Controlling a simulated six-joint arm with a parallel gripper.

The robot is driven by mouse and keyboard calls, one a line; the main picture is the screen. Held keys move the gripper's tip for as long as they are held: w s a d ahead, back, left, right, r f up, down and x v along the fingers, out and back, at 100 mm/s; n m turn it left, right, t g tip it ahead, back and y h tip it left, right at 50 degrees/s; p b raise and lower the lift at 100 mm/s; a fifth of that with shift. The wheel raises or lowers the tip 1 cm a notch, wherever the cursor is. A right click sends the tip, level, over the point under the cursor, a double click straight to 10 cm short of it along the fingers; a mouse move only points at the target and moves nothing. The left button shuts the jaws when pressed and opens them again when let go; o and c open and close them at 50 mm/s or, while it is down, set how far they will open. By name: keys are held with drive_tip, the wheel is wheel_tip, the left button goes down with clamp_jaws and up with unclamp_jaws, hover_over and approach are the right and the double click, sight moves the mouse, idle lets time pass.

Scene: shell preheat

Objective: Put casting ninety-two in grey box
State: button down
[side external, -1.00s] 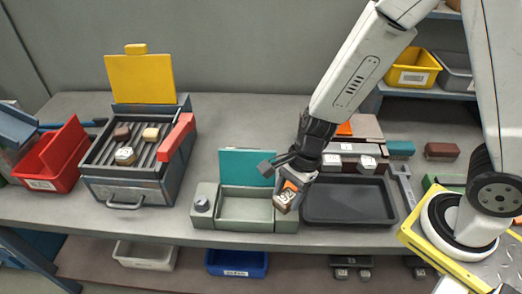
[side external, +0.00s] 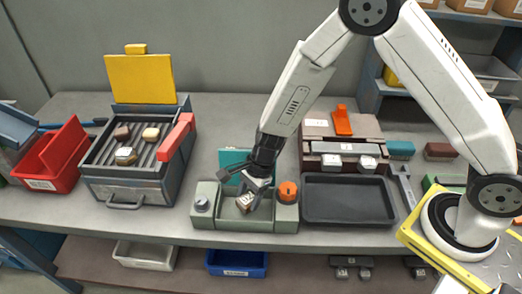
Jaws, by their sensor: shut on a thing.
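My gripper (side external: 251,189) is shut on a small brown casting (side external: 246,203) with a pale marked face; the number is too small to read surely. It holds the casting tilted, inside the outline of the open well of a grey-green box (side external: 230,217). I cannot tell whether the casting touches the box floor. The box has a raised teal lid (side external: 229,160), partly hidden by my gripper, a grey knob (side external: 202,204) on the left and an orange knob (side external: 288,191) on the right.
A dark tray (side external: 348,218) lies right of the box. Left stands a grill (side external: 125,190) with several castings and a raised yellow lid (side external: 140,79). A red bin (side external: 50,155) is at the far left.

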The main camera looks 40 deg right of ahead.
sight(247, 204)
drive_tip(key=shift+w+f, duration=0.2)
drive_tip(key=shift+f, duration=0.05)
drive_tip(key=shift+w+a+f, duration=0.1)
drive_tip(key=shift+f, duration=0.1)
drive_tip(key=shift+w+f, duration=0.1)
drive_tip(key=shift+f, duration=1.45)
drive_tip(key=shift+f, duration=0.15)
drive_tip(key=shift+c, duration=0.3)
unclamp_jaws()
drive_tip(key=v, duration=1.2)
